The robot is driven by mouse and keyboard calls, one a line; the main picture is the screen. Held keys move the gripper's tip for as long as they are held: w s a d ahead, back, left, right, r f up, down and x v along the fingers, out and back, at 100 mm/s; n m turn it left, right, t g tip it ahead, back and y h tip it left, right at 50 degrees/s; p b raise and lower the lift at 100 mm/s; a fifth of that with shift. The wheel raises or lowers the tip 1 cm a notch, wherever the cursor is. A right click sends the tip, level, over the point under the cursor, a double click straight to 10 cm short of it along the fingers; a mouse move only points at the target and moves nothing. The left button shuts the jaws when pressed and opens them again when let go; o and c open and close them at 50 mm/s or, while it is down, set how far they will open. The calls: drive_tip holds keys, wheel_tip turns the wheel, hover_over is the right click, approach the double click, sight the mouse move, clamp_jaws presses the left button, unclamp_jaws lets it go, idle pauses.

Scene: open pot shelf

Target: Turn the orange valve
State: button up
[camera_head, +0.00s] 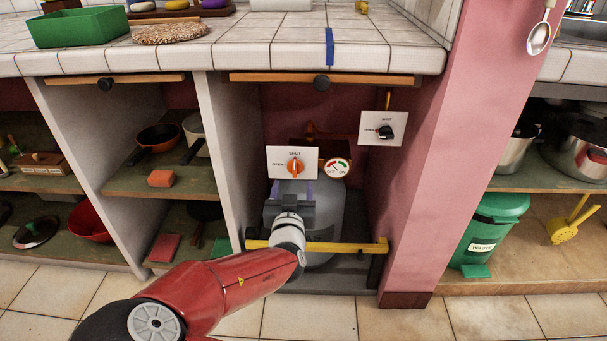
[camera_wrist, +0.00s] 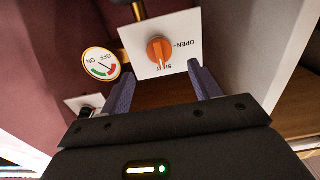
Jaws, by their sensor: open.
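The orange valve (camera_head: 295,167) is a small round knob on a white plate (camera_head: 278,155) with "SHUT" and "OPEN" lettering, inside the open bay under the counter. It also shows in the wrist view (camera_wrist: 159,50), where its pointer is toward "SHUT". My gripper (camera_head: 291,190) is just below and in front of the valve in the head view. In the wrist view my gripper (camera_wrist: 160,80) has its two purple-grey fingers apart, with the valve between and beyond their tips. The fingers do not appear to touch it.
A round ON/OFF gauge (camera_head: 337,168) is right of the valve. A second white plate with a black knob (camera_head: 386,131) is higher right. A grey gas cylinder (camera_head: 326,215) stands behind my arm, and a yellow bar (camera_head: 350,247) crosses the bay low down. A pink pillar (camera_head: 432,150) bounds the right.

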sight(294, 172)
drive_tip(key=w, duration=0.6)
drive_tip(key=shift+w+d+f, duration=0.1)
drive_tip(key=shift+w, duration=0.3)
drive_tip(key=c, duration=1)
drive_tip(key=shift+o, duration=0.2)
